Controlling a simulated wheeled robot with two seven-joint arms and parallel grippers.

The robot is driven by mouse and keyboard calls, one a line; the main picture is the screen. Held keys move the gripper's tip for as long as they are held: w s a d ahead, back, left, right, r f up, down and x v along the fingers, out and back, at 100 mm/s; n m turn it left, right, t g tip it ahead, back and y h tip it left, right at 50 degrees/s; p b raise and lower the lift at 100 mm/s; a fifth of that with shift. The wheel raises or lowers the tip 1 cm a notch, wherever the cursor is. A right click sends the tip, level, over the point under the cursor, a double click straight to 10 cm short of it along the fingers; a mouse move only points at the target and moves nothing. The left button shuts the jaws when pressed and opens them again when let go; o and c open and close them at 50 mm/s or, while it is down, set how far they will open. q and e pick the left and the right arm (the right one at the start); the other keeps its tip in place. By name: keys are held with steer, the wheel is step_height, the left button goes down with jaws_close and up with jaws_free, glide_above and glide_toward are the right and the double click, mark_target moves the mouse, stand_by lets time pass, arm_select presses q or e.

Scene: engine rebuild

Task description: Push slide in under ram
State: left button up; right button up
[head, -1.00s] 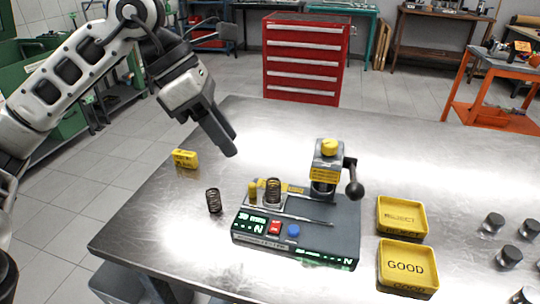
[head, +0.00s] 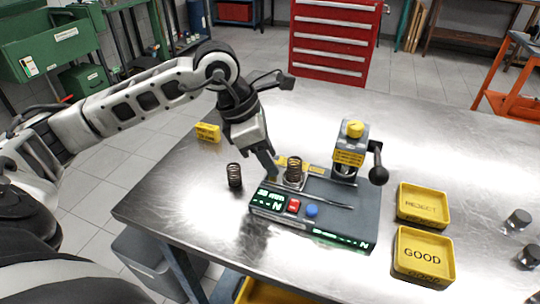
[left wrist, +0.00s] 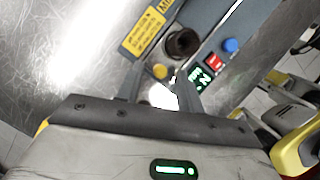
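The spring tester (head: 330,222) is a dark grey base on the table with a lit display, a red button and a blue button. Its ram column (head: 350,150) has a yellow cap and a black ball lever, and stands right of the slide. A dark coil spring (head: 294,170) stands upright on the slide, left of the ram; it also shows in the left wrist view (left wrist: 183,43). The slide's yellow knob (left wrist: 160,72) lies just beyond my left fingertips. My left gripper (head: 272,172) points down, its fingers apart; contact cannot be told. My right gripper is out of view.
Another spring (head: 234,176) stands on the bare table left of the tester. A yellow block (head: 207,132) lies farther back. The yellow REJECT tray (head: 424,222) and GOOD tray (head: 424,277) sit to the right. Dark cylinders (head: 517,221) stand at the right edge.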

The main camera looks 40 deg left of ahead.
arm_select(q)
steer(key=shift+w+d+f, duration=0.1)
steer(key=shift+d+f, duration=0.1)
steer(key=shift+f, duration=0.35)
